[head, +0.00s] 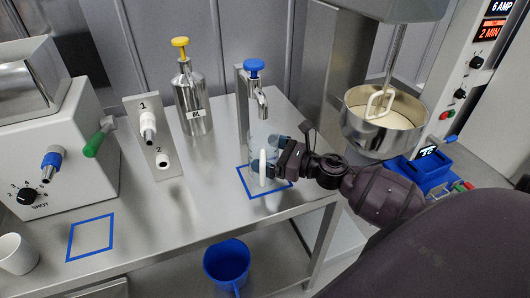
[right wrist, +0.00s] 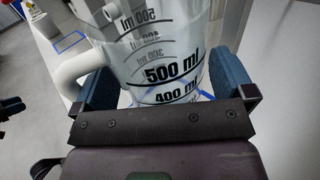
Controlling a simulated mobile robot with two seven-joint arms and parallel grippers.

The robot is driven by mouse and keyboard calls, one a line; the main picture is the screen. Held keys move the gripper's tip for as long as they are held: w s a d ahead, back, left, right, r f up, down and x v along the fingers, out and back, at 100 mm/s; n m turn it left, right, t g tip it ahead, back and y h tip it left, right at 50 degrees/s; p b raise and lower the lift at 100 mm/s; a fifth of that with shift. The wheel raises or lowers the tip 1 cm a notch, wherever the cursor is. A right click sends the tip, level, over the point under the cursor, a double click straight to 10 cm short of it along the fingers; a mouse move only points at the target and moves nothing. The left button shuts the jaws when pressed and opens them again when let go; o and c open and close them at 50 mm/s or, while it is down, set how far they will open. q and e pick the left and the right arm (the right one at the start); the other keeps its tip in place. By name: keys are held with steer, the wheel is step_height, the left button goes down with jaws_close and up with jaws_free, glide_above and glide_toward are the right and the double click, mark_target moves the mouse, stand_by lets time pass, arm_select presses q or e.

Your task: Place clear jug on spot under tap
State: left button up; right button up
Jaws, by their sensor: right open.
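The clear jug (head: 256,133) is under the blue-topped tap (head: 254,68), partly hidden by my gripper. It looks upright, at the blue square outline (head: 244,183) on the steel table. The jug (right wrist: 160,60) fills the middle of the right wrist view, with black millilitre marks and its white handle at left. My right gripper (head: 277,158) is open, with its blue fingers on either side of the jug; it also shows in the right wrist view (right wrist: 163,85). Whether the fingers touch the jug, I cannot tell. My left gripper is not in view.
A steel dispenser with a yellow top (head: 194,95) stands behind left. A panel with two nozzles (head: 147,135) and a second blue square (head: 90,238) are further left. A mixer bowl (head: 360,130) is close right. A blue bucket (head: 227,265) sits below.

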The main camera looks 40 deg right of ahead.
steer(key=b+v, duration=0.1)
steer(key=v, duration=0.8)
steer(key=shift+s+d+f+b, duration=0.1)
steer(key=shift+s+b, duration=0.2)
steer(key=shift+b, duration=0.05)
steer(key=shift+s+d, duration=0.4)
steer(key=shift+s, duration=0.2)
